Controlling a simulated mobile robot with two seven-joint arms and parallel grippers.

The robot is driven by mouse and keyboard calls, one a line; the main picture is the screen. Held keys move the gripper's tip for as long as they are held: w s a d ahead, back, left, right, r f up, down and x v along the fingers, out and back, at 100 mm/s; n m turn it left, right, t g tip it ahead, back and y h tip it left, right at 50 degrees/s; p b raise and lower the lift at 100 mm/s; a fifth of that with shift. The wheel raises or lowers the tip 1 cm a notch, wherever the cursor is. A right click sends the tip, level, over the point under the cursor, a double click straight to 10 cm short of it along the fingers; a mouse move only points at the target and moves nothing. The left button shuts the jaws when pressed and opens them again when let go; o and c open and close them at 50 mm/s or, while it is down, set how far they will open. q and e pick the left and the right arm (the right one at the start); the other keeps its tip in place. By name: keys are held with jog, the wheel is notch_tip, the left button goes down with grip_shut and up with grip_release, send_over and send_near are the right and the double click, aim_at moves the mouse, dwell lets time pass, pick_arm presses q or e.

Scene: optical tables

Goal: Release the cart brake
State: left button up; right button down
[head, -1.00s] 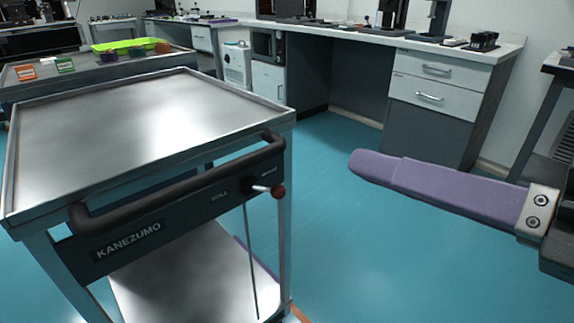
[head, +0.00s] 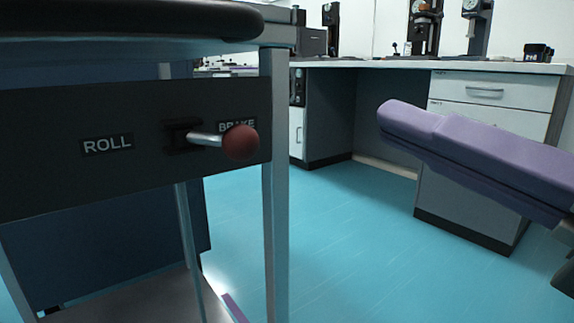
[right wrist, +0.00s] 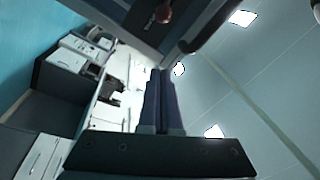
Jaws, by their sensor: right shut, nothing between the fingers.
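The cart's brake lever (head: 207,138) is a short metal rod with a red-brown ball knob (head: 241,142). It sticks out of a slot in the dark end panel (head: 60,175), between a "ROLL" label and a "BRAKE" label. The knob lies over the BRAKE label and hides part of it. In the right wrist view the knob (right wrist: 163,14) is near the top edge. My right gripper (head: 385,112) has purple fingers, is shut and empty, and is held to the right of the knob, clear of it. Its fingers also show together in the right wrist view (right wrist: 162,76). My left gripper is not in view.
The cart's dark handle bar (head: 130,20) runs across the upper left, above the lever. A cart leg (head: 275,200) stands right of the panel. A workbench (head: 480,90) with drawers is behind. Open blue floor (head: 340,240) lies right of the cart.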

aim_at(222, 140)
jog(key=shift+s, duration=0.15)
jog(key=shift+a, duration=0.1)
jog(key=w+a+b, duration=0.3)
jog(key=w+a, duration=0.2)
jog(key=a, duration=0.2)
jog(key=shift+w+a+f, duration=0.15)
jog(key=shift+a+f, duration=0.15)
jog(key=shift+a, duration=0.1)
dwell(0.3)
jog(key=shift+d, duration=0.1)
